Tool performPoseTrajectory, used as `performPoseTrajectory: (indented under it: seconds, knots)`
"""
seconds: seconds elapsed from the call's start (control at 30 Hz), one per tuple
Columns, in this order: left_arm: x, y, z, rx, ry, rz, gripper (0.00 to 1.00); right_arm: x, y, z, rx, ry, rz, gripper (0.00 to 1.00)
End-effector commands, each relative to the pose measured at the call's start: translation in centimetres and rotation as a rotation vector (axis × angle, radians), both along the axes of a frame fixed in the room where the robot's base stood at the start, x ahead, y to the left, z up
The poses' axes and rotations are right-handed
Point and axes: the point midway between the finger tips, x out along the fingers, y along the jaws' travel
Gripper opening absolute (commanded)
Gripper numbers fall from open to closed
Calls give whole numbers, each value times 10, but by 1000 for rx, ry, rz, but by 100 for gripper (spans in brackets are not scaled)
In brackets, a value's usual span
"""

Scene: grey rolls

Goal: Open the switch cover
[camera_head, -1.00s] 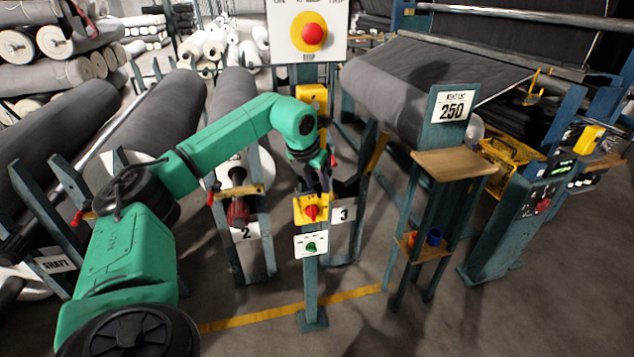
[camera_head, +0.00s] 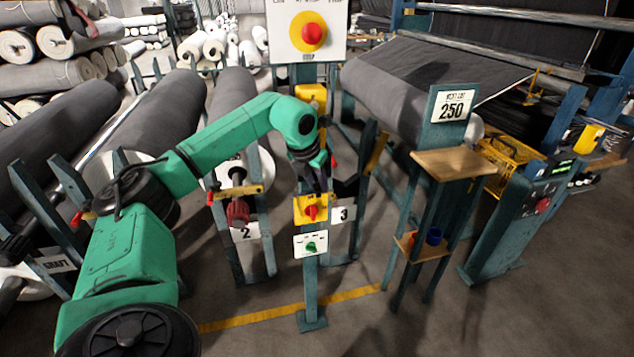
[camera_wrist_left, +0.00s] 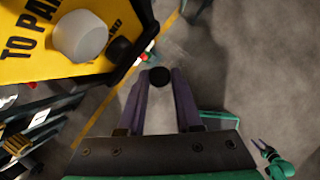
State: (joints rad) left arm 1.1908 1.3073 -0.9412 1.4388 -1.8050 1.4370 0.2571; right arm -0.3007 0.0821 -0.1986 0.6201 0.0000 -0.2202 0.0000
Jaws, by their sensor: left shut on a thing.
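My left gripper (camera_head: 319,188) points down just above the yellow box. In the left wrist view the fingers of the gripper (camera_wrist_left: 159,92) are shut on a small dark round piece (camera_wrist_left: 160,76). A yellow panel (camera_wrist_left: 25,68) with black lettering and a grey round knob (camera_wrist_left: 80,36) is close at the upper left there. I cannot tell which part is the switch cover.
A large red button on a yellow disc (camera_head: 309,32) is above my wrist. A wooden-topped stand (camera_head: 453,163) with a "250" sign stands to the right. Fabric rolls (camera_head: 165,118) lie on the left. Open floor (camera_head: 400,325) shows in front.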

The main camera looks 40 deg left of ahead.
Motion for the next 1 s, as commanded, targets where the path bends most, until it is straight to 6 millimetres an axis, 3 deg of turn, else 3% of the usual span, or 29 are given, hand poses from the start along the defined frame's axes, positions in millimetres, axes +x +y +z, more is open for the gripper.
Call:
performPoseTrajectory:
  seconds: [0.57, 0.8, 1.0]
  knots:
    - [1, 0, 1, 1, -6, 1, 0, 0, 3, 0, 3, 0, 0, 50]
    - [-11, -17, -23, 0, 0, -2, 0, 0, 3, -18, 4, 0, 0, 50]
    - [-13, -20, -22, -2, 2, -2, 0, 0, 3, -17, 5, 0, 0, 50]
